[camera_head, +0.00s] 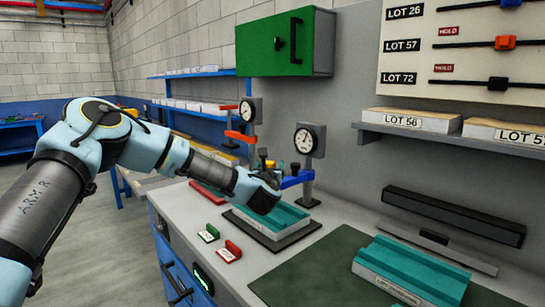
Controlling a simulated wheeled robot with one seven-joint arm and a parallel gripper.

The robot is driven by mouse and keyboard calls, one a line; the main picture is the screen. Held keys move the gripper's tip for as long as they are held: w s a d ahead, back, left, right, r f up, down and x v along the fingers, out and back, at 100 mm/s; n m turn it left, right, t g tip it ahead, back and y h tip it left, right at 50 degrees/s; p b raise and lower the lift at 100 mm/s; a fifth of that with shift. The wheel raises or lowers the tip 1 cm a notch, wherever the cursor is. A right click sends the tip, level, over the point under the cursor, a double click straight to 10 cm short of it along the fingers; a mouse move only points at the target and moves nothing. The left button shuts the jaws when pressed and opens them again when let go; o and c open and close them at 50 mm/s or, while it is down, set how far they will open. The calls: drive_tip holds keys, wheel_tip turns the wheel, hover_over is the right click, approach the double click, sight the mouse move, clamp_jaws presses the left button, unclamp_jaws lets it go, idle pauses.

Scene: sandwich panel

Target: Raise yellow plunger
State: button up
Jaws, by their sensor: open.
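A small yellow piece (270,164), likely the yellow plunger, shows just above the end of my arm, beside a black knob. It is too small and partly covered for me to tell its height. My gripper (272,181) is at the end of the arm, close to the yellow piece and the blue gauge arm (296,179). It is open, but its fingers are mostly hidden by the wrist. I cannot tell whether it touches anything. A teal ribbed panel (285,220) lies on a dark base below the wrist.
Two dial gauges stand on posts, one behind (250,110) and one at right (308,140). A green (208,233) and a red tag (229,251) lie on the bench. Another teal panel (410,272) rests on the green mat (310,270). A green cabinet (285,42) hangs above.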

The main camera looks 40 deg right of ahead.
drive_tip(key=p+x, duration=0.1)
drive_tip(key=x, duration=0.4)
drive_tip(key=shift+w+d+p, duration=0.2)
drive_tip(key=shift+w+p, duration=0.1)
drive_tip(key=shift+p, duration=0.1)
clamp_jaws()
idle(0.4)
idle(0.7)
